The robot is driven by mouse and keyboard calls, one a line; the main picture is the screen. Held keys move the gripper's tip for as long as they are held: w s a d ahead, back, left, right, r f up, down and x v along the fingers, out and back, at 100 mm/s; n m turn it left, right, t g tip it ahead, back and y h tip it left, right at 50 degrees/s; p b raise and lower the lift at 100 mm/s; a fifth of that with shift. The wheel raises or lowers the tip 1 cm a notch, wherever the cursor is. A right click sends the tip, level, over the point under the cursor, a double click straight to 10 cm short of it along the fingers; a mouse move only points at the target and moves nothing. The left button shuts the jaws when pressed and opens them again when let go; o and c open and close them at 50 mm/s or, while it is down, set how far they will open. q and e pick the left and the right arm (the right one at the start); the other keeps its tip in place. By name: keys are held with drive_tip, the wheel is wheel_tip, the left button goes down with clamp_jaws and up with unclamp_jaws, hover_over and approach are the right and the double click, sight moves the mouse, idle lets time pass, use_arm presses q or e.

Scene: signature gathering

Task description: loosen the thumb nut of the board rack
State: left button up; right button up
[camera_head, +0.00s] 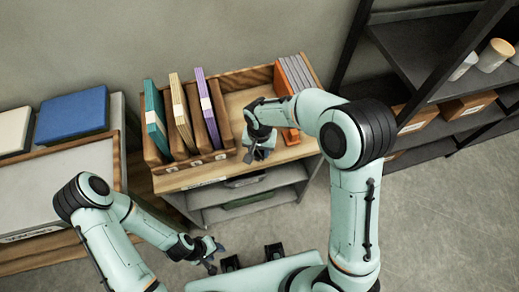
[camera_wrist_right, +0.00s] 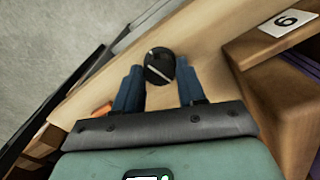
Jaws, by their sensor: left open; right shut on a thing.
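The wooden board rack (camera_head: 235,80) stands on a cabinet top in the head view, with teal, cream and purple boards in its left slots and orange and grey ones at its right. The thumb nut (camera_wrist_right: 159,67) is a round black knob with a pale line across it, seen in the right wrist view. My right gripper (camera_wrist_right: 158,72) is shut on it, one blue-grey finger on each side. In the head view my right gripper (camera_head: 259,148) is at the rack's front, hiding the nut. My left gripper (camera_head: 213,257) is open and empty, low in front of the cabinet.
A blue box (camera_head: 72,115) lies on the left furniture. Dark shelves (camera_head: 425,55) with cartons stand at right. The grey floor (camera_head: 440,225) is clear at lower right.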

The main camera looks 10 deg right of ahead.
sight(259, 153)
drive_tip(key=n, duration=0.3)
drive_tip(key=shift+n, duration=0.3)
drive_tip(key=n, duration=0.3)
drive_tip(key=shift+n, duration=0.3)
drive_tip(key=n, duration=0.3)
drive_tip(key=shift+n, duration=0.4)
drive_tip(key=shift+r+n, duration=0.1)
drive_tip(key=shift+n, duration=1.9)
drive_tip(key=o, duration=1.1)
drive_tip(key=shift+c, duration=0.2)
use_arm(q)
drive_tip(key=shift+w+r+p, duration=0.5)
drive_tip(key=shift+r+p, duration=0.1)
drive_tip(key=shift+r, duration=0.1)
use_arm(e)
wheel_tip(259, 153, up, 13)
drive_tip(key=shift+r, duration=0.15)
